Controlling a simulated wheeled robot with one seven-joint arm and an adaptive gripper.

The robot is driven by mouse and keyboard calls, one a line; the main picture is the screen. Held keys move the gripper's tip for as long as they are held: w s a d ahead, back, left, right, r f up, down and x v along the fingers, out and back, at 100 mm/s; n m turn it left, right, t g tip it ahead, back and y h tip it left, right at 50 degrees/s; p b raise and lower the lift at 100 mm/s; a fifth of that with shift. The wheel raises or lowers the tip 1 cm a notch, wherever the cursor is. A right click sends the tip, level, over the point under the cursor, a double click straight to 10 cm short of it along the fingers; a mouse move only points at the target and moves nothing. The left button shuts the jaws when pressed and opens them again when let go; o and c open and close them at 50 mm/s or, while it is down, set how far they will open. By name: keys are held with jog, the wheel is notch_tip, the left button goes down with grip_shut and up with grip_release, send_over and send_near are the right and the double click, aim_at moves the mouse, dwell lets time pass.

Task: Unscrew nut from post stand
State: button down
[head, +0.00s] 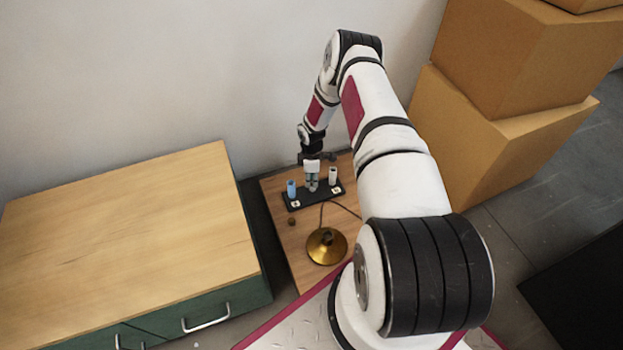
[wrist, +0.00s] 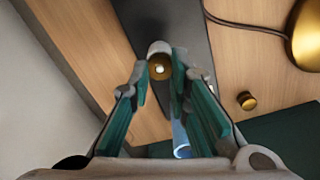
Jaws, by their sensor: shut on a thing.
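The dark post stand (head: 325,196) lies on the small wooden table, with a blue post at its left end and a white post at its right end. My gripper (head: 312,186) points down over the stand between these posts. In the wrist view, a brass nut (wrist: 159,67) with a bright centre sits between the fingertips of my gripper (wrist: 161,76), which is shut on it. The stand (wrist: 185,22) runs beneath the fingers. I cannot tell how far the nut sits along its post, as the fingers hide it from the head view.
The blue post (head: 291,188) and white post (head: 332,175) stand close on either side. A brass lamp base (head: 326,246) with a cord is in front. A small brass knob (head: 291,222) lies on the table (head: 300,265). A cabinet (head: 130,230) is left; cardboard boxes (head: 455,130) are right.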

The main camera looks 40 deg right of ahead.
jog(key=shift+s, duration=0.1)
jog(key=c, duration=1.4)
grip_release()
